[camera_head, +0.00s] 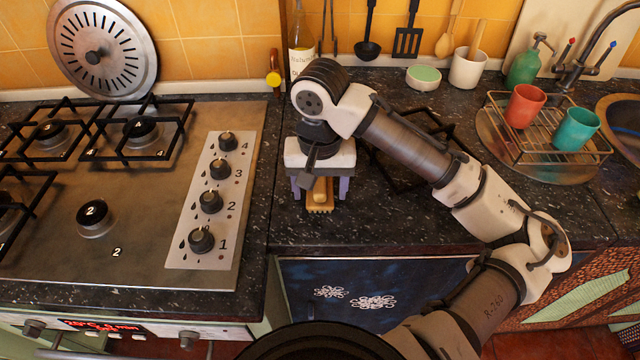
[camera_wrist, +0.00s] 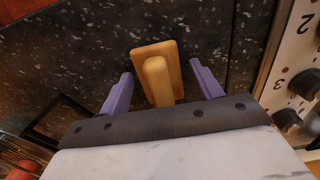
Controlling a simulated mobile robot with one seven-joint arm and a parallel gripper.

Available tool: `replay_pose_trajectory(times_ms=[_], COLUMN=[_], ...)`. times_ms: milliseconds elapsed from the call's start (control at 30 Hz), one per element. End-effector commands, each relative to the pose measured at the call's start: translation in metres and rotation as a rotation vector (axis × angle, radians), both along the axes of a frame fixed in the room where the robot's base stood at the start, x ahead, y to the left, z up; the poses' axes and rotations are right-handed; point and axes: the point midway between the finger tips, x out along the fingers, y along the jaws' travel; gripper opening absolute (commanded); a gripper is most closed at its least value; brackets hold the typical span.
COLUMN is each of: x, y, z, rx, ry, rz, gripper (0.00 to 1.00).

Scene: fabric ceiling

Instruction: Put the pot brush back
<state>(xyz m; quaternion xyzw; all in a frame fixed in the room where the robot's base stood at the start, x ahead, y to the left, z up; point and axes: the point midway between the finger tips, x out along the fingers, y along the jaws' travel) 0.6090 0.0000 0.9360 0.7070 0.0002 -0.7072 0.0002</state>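The pot brush (camera_head: 320,198) is a small wooden brush with a rectangular base and a raised grip. It lies on the dark speckled counter, right of the stove. In the wrist view the brush (camera_wrist: 157,73) sits between my gripper's two purple fingers, with dark gaps on both sides. My gripper (camera_head: 320,192) points down over the brush. In the wrist view my gripper (camera_wrist: 162,85) is open, its fingers apart from the brush. The near end of the brush is hidden by the gripper body.
The gas stove (camera_head: 130,190) with its knobs is close on the left. A black pan grate (camera_head: 425,140) lies behind my arm. A dish rack (camera_head: 550,150) with cups, a green sponge dish (camera_head: 424,77) and a utensil pot (camera_head: 467,70) stand right. A bottle (camera_head: 299,45) stands behind.

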Motion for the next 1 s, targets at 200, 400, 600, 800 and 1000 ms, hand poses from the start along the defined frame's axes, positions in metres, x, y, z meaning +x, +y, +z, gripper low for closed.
replay_pose_trajectory(times_ms=[200, 400, 600, 800, 1000], x=[0.0, 0.001, 0.001, 0.001, 0.001], y=[0.0, 0.0, -0.001, 0.0, 0.0], z=[0.0, 0.009, 0.045, 0.086, 0.114], rx=[0.0, -0.001, -0.005, -0.004, -0.002], ry=[0.0, -0.003, -0.005, -0.004, -0.002], rz=[0.0, -0.001, -0.001, -0.002, -0.001], gripper=[0.67, 0.67, 0.67, 0.67, 0.67])
